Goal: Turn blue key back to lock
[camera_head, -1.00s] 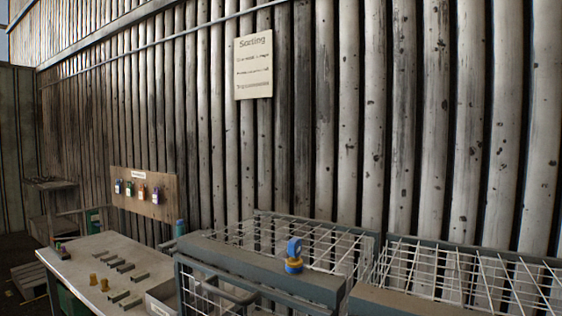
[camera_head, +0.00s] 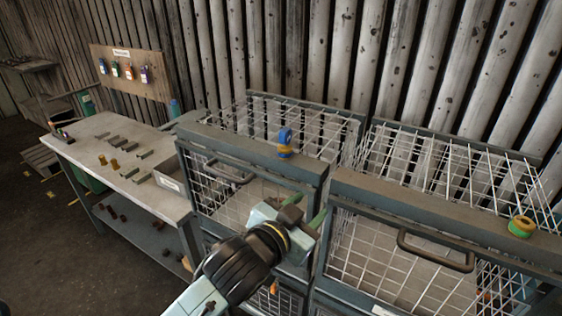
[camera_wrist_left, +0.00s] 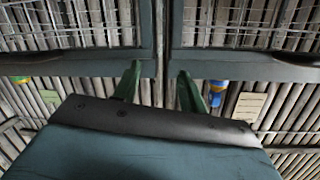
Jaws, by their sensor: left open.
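The blue key (camera_head: 285,136) stands upright in a round lock with a yellow band (camera_head: 285,149), on the top front beam of the left wire cage (camera_head: 225,140). My left gripper (camera_head: 314,212) is open and empty, in front of the gap between the two cages, below and slightly right of the key. In the left wrist view, the open green fingers (camera_wrist_left: 160,72) show with nothing between them. The blue key (camera_wrist_left: 218,86) is apart from them, right of the right finger. My right gripper is in neither view.
A second cage (camera_head: 400,200) on the right carries a green and orange lock (camera_head: 521,226) on its beam. Both cages have protruding door handles (camera_head: 435,252). A work table (camera_head: 105,150) with small blocks stands left. Open floor lies front left.

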